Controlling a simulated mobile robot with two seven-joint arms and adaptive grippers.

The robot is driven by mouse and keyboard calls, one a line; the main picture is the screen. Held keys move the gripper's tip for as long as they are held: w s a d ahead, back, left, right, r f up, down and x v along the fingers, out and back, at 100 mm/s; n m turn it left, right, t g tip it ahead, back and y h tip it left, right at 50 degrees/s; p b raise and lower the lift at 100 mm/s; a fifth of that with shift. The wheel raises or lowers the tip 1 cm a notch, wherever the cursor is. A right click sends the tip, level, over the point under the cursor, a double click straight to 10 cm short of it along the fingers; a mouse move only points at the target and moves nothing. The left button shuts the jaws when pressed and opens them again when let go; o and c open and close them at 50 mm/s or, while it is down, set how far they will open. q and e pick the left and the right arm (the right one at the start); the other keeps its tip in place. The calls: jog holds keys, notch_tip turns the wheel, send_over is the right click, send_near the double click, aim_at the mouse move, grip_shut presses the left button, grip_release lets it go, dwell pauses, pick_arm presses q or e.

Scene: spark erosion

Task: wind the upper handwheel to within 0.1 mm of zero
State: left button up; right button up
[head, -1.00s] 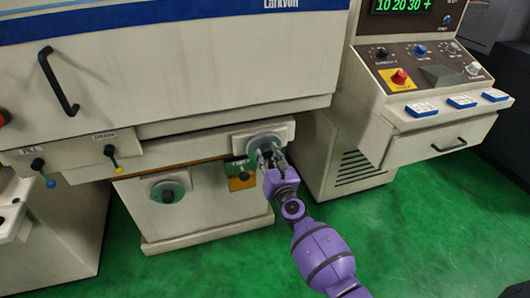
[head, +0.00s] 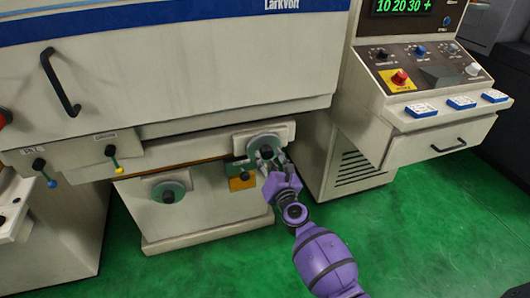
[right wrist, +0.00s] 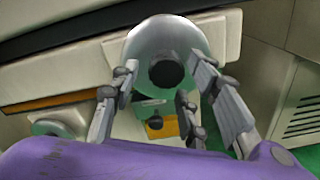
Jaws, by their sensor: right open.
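The upper handwheel (head: 263,141) is a grey-green disc with a dark hub on the front of the machine. It fills the top middle of the right wrist view (right wrist: 143,42). My right gripper (head: 271,156) is just below and in front of it, slightly to the right. In the right wrist view my right gripper (right wrist: 163,65) has its fingers spread, one on each side of the dark hub (right wrist: 166,72), with a third finger lower. Nothing is held; whether a fingertip touches the wheel I cannot tell. My left gripper is out of view.
A lower handwheel (head: 168,191) sits below left. A yellow plate (head: 241,183) is beneath the upper wheel. Two small levers are at left (head: 110,152). A control console (head: 425,75) with a green readout (head: 402,6) stands at right. Green floor is clear in front.

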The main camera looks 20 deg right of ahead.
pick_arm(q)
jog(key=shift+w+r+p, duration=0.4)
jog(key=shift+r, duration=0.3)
pick_arm(e)
jog(key=s, duration=0.6)
jog(key=shift+s+d, duration=0.15)
jog(key=shift+s, duration=0.05)
